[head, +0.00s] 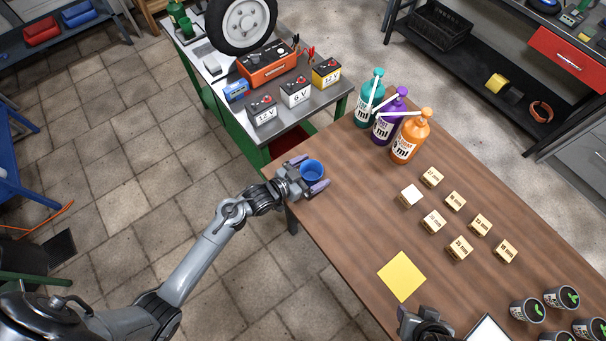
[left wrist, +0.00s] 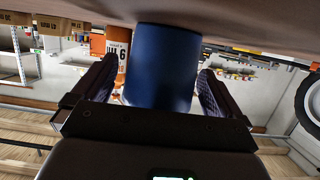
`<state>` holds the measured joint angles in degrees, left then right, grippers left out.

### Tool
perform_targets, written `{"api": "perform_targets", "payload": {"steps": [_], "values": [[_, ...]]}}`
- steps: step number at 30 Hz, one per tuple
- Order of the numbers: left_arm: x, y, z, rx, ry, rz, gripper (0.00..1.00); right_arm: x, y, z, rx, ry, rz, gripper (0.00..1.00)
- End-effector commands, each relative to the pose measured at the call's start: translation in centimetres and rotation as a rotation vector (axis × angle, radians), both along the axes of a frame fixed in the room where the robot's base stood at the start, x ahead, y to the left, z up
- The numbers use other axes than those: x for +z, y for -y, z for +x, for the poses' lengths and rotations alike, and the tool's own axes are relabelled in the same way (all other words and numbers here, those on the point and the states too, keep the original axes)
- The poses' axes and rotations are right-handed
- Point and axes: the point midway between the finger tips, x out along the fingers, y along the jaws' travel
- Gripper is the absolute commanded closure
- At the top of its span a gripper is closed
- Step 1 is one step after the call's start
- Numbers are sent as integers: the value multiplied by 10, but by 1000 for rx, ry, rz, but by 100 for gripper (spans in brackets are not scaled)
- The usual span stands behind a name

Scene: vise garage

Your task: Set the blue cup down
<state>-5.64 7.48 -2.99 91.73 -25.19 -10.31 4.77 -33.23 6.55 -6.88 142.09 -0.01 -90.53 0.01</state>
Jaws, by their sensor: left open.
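The blue cup (head: 312,170) is at the left corner of the wooden table (head: 340,235). My left gripper (head: 311,174) is open, with one finger on each side of the cup. In the left wrist view the cup (left wrist: 163,68) is between the spread fingers, with visible gaps on both sides. That view is upside down, and the cup's base meets the brown tabletop (left wrist: 230,18) along its top edge. Part of my right gripper (head: 425,325) shows at the bottom of the head view; its fingers are not clear.
Teal (head: 368,98), purple (head: 390,115) and orange (head: 410,137) bottles stand behind the cup. Several small labelled blocks (head: 434,221) and a yellow square (head: 402,276) lie to the right. A metal bench with batteries (head: 297,92) adjoins. The tabletop between cup and yellow square is clear.

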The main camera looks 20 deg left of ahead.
Motion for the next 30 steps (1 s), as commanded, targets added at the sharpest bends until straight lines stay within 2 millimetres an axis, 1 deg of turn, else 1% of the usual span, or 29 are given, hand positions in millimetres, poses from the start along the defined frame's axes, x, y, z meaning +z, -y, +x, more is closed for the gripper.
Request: {"api": "perform_targets", "payload": {"steps": [3, 5, 8, 9, 13, 15, 21, 30], "values": [[-3, 0, 0, 1, 1, -1, 0, -9, 0, 0, 0, 0, 0, 57], [1, -5, -8, 2, 0, 2, 0, -7, 0, 0, 0, -2, 0, 57], [6, -11, -22, 0, 0, 1, 0, -8, 1, 0, 1, -1, -3, 57], [4, -15, -28, -2, -1, 2, 0, -11, 1, 0, 2, 0, -3, 57], [6, -27, -49, -2, -1, 2, 0, -16, 1, 0, 4, 1, -6, 57], [12, -32, -60, 0, -2, 1, 0, -15, 2, 0, 6, -1, -8, 57], [20, -44, -82, 0, 0, 0, 0, -16, 2, 0, 6, -1, -10, 57], [24, -49, -95, 19, -29, 27, 0, -16, 2, 0, 6, 0, -8, 57]]}}
